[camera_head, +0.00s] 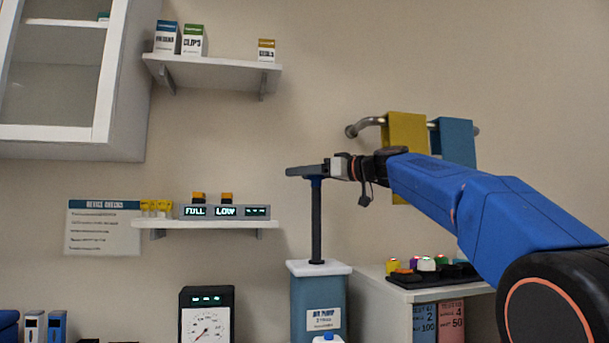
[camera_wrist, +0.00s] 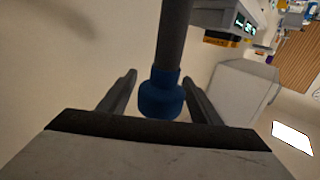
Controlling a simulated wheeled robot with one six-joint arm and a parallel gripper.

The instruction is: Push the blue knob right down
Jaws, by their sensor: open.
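The blue knob (camera_head: 316,179) is on top of an upright dark rod (camera_head: 316,225). The rod rises high out of the white lid of a blue-grey box labelled as an air pump (camera_head: 318,300). My gripper (camera_head: 305,171) is level with the rod's top, its fingers pointing left across the knob and partly hiding it. In the wrist view the knob (camera_wrist: 161,96) sits between the two spread fingers of my gripper (camera_wrist: 160,90), with a visible gap on each side. The rod runs up the picture from the knob.
A dial gauge (camera_head: 206,318) stands left of the pump. A shelf holds a display box (camera_head: 228,212) reading FULL and LOW. A white cabinet (camera_head: 375,305) with coloured buttons on a black base is close on the right. A towel rail (camera_head: 370,123) is behind my arm.

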